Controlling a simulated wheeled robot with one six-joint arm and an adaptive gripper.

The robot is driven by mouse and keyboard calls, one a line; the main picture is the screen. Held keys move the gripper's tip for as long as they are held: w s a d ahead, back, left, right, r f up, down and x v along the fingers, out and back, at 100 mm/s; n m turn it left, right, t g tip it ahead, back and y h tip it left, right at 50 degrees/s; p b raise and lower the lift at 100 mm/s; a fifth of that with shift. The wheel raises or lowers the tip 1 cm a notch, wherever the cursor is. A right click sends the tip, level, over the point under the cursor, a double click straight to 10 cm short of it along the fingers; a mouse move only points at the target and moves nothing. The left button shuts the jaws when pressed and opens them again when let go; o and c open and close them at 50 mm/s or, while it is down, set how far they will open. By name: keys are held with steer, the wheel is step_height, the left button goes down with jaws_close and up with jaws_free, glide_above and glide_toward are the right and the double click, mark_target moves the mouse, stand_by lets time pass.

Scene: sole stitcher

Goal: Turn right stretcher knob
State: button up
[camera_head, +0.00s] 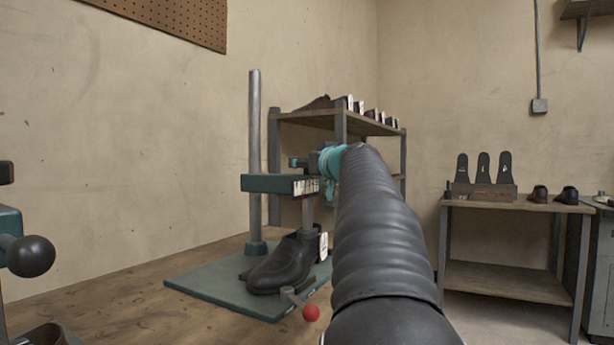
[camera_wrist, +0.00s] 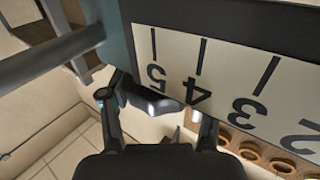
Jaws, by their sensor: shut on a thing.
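The shoe stretcher (camera_head: 262,184) is a dark green body on a metal post, with a white number scale on its end. In the wrist view the scale plate (camera_wrist: 225,75) is close and fills the upper right, its digits upside down. A dark, shiny piece (camera_wrist: 150,101), apparently the knob, shows under the plate's edge between the fingers of my gripper (camera_wrist: 157,112). My gripper is shut on it, though the contact is partly hidden. A black shoe (camera_head: 283,266) sits under the stretcher body.
A green base plate (camera_head: 215,284) carries the post (camera_head: 254,150). A lever with a red ball (camera_head: 311,313) sticks out in front. A black ball handle (camera_head: 30,256) is at far left. A shelf (camera_head: 310,116) with shoes stands behind; a side table (camera_head: 505,282) is at right.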

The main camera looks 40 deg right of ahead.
steer(key=m+h+p, duration=0.1)
steer(key=m+g+h+p, duration=0.1)
steer(key=h, duration=0.1)
steer(key=shift+a+r, duration=0.1)
steer(key=shift+r, duration=0.1)
steer(key=shift+m+h+p, duration=0.3)
steer(key=shift+h+p, duration=0.1)
steer(key=shift+p, duration=0.15)
steer(key=shift+m+g+h+p, duration=0.3)
steer(key=shift+g+h+p, duration=0.1)
steer(key=shift+p, duration=0.2)
steer(key=shift+f+m+g+h+p, duration=0.2)
steer(key=shift+m+g+h+p, duration=0.15)
steer(key=shift+h+p, duration=0.4)
steer(key=o, duration=1.1)
steer(key=shift+o, duration=0.2)
steer(key=shift+s, duration=0.1)
